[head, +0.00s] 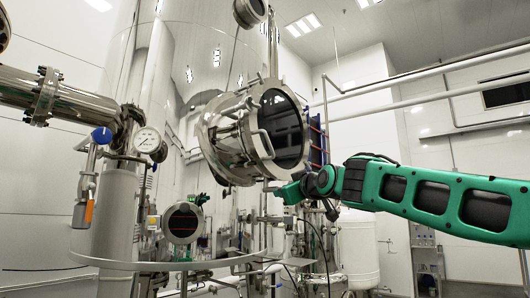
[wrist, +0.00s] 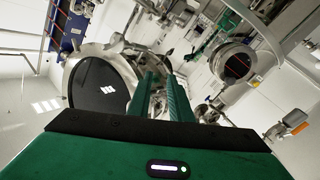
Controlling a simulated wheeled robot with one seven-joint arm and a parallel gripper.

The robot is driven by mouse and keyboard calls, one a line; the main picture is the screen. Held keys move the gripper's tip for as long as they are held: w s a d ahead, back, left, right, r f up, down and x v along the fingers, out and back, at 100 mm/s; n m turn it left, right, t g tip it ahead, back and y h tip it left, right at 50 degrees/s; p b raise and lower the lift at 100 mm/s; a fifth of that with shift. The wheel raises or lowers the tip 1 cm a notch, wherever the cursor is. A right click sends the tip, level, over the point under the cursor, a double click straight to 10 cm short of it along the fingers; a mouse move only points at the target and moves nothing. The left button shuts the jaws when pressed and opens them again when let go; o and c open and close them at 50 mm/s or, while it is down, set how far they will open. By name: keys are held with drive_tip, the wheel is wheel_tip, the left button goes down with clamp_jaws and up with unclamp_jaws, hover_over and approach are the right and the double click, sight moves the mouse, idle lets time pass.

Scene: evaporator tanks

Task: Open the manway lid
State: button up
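The manway lid (head: 283,128) is a round dark disc in a steel rim on the side of the tall steel tank. A curved steel handle (head: 264,146) shows at its left side. In the wrist view the lid (wrist: 98,88) is at the left, its dark face showing pale reflections. My gripper (head: 281,191) is at the lid's lower edge in the head view, at the end of my green arm. In the wrist view my gripper's two green fingers (wrist: 162,79) stand a narrow gap apart, right of the lid. Whether they touch the rim is unclear.
The polished tank (head: 180,70) stands behind the lid. A horizontal pipe (head: 60,98), a pressure gauge (head: 147,140) and an orange-handled valve (head: 88,208) are at the left. A second round port (head: 183,222) is lower down. White rails (head: 430,72) cross the upper right.

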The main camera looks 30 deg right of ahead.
sight(269, 143)
wheel_tip(269, 143, up, 14)
drive_tip(key=a+n+t, duration=0.2)
drive_tip(key=t, duration=0.2)
drive_tip(key=shift+d+x, duration=0.2)
drive_tip(key=shift+x, duration=2.3)
drive_tip(key=shift+d+x, duration=0.2)
drive_tip(key=shift+x, duration=2.3)
drive_tip(key=shift+f, duration=0.2)
